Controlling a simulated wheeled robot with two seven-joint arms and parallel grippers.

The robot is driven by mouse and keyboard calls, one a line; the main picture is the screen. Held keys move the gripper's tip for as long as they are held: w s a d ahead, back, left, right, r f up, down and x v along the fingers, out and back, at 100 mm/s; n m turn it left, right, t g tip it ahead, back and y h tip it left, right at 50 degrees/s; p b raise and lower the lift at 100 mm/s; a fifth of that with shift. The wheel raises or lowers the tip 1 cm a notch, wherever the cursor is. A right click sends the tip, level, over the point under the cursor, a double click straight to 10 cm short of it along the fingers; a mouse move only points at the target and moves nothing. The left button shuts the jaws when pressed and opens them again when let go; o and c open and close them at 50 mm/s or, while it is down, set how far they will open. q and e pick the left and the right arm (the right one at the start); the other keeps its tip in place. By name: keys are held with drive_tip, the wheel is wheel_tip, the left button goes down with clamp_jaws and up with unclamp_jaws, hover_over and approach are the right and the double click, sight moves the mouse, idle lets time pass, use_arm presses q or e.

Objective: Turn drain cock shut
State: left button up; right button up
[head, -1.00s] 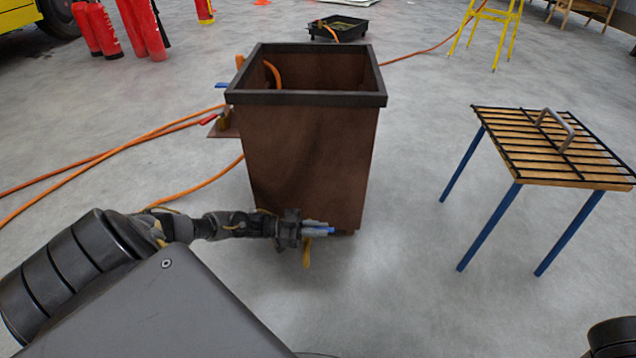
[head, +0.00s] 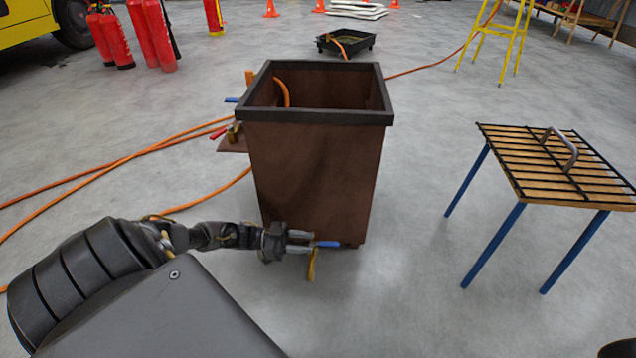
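The drain cock is low at the front of the brown open-topped bin (head: 312,165). Its blue handle (head: 328,244) lies about level, pointing right, and a brass spout (head: 311,266) hangs below. My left gripper (head: 311,242) comes in from the left, its two fingers apart. The fingertips are at the left end of the blue handle; I cannot tell whether they touch it. The cock's body is partly hidden by the fingers. My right gripper is out of view.
A slatted table (head: 555,165) with blue legs and a grey handle on top stands to the right. Orange hoses (head: 130,150) run over the floor at left. A small side shelf (head: 232,145) with another valve juts from the bin's left. Floor between bin and table is clear.

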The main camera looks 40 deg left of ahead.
use_arm(q)
drive_tip(key=v, duration=0.5)
drive_tip(key=shift+p, duration=0.3)
